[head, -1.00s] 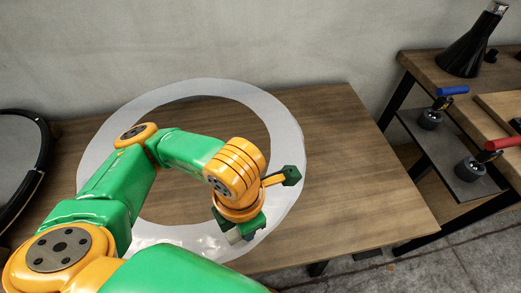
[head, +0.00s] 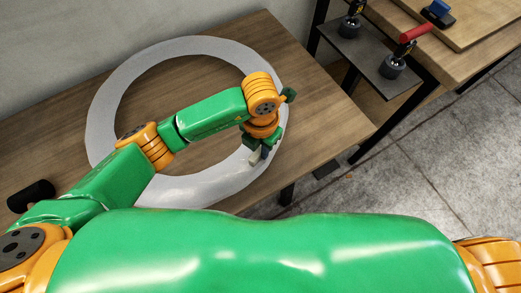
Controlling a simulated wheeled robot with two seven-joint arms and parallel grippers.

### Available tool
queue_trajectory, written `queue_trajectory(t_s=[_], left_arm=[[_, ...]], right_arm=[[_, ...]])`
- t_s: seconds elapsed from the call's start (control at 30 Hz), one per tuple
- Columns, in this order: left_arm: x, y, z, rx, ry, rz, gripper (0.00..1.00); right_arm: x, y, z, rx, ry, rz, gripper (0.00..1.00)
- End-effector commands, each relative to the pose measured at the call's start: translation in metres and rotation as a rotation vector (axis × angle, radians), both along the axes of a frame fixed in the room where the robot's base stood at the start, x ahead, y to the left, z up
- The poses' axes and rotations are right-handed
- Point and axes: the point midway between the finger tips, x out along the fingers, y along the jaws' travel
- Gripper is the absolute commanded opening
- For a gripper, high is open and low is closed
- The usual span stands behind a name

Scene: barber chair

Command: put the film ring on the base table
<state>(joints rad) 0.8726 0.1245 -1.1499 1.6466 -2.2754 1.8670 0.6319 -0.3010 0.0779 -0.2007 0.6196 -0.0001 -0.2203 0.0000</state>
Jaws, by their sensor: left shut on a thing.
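The film ring (head: 102,112) is a large, flat, whitish ring over a brown wooden table (head: 325,118) in the head view. Its near edge reaches past the table's front edge. I cannot tell whether it lies flat on the wood or is slightly raised. My left gripper (head: 258,154) is shut on the ring's right near part, pointing down. My left forearm crosses the ring and hides part of its left near side and the opening. My right gripper is out of view. I cannot tell which table is the base table.
At the upper right stands another wooden table (head: 474,62) with a dark shelf (head: 372,58) holding clamps, one with a red handle (head: 414,32). A blue-handled clamp (head: 438,12) is near the top. Grey tiled floor (head: 420,165) is open between. A wall is behind.

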Motion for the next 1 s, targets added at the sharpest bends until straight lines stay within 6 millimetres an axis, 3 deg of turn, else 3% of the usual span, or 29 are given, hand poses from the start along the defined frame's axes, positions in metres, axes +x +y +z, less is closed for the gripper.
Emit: queue_trajectory(t_s=[0.2, 0.53, 0.57, 0.67, 1.0], left_arm=[[0.003, -0.002, -0.035, 0.002, 0.000, 0.001, 0.00], [0.004, -0.003, -0.039, 0.001, -0.002, 0.001, 0.00], [0.003, -0.003, -0.039, 0.000, -0.001, 0.001, 0.24], [0.003, -0.003, -0.038, 0.000, -0.001, 0.002, 0.51], [0.003, -0.003, -0.031, -0.001, -0.001, 0.002, 0.52]], right_arm=[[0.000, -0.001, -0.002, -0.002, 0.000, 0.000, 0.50], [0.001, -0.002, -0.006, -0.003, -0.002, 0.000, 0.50], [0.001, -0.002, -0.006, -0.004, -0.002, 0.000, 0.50], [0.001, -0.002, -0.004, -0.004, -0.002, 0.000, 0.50], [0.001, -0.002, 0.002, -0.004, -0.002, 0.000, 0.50]])
